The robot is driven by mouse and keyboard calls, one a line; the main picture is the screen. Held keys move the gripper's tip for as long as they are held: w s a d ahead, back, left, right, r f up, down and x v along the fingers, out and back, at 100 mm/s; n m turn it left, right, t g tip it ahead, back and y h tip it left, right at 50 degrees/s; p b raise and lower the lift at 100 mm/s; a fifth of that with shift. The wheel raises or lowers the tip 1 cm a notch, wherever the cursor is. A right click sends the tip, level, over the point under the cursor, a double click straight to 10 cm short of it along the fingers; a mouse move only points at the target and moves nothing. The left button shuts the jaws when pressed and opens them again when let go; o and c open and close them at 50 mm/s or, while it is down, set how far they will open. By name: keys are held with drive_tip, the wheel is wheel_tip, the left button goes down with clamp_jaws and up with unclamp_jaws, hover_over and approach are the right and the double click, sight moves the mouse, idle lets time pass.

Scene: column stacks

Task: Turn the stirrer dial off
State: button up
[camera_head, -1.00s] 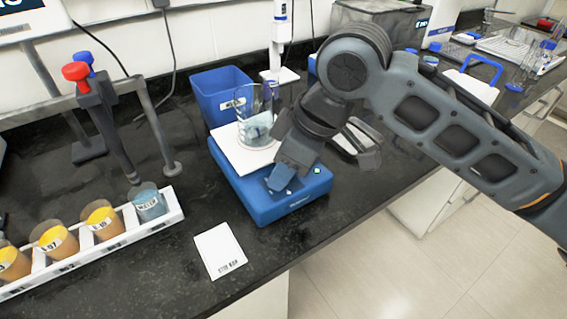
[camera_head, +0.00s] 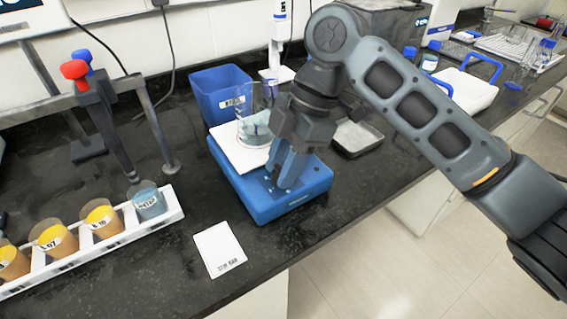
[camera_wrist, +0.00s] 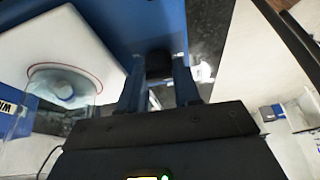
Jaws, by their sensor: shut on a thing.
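The blue stirrer (camera_head: 255,205) stands on the dark bench with a white square plate (camera_head: 228,150) on top. A glass beaker (camera_head: 250,128) with bluish liquid stands on the plate, partly behind my gripper. My gripper (camera_head: 283,183) points down at the stirrer's front face. In the wrist view its two blue fingers are closed on the dark stirrer dial (camera_wrist: 158,65). The dial is hidden behind the fingers in the head view, and its pointer mark cannot be read. The stirrer's blue body (camera_wrist: 125,18) fills the top of the wrist view.
A blue bin (camera_head: 220,92) stands behind the stirrer, and a dark shallow tray (camera_head: 358,138) lies to its right. A white card (camera_head: 220,249) lies in front. A white rack (camera_head: 172,215) of beakers stands at left, beside a clamp stand (camera_head: 108,125). The bench's front edge is near.

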drive_tip(key=shift+n, duration=0.5)
drive_tip(key=o, duration=0.8)
drive_tip(key=shift+c, duration=0.2)
drive_tip(key=v, duration=0.7)
drive_tip(key=shift+w+r+b, duration=0.25)
drive_tip(key=shift+r+b, duration=0.1)
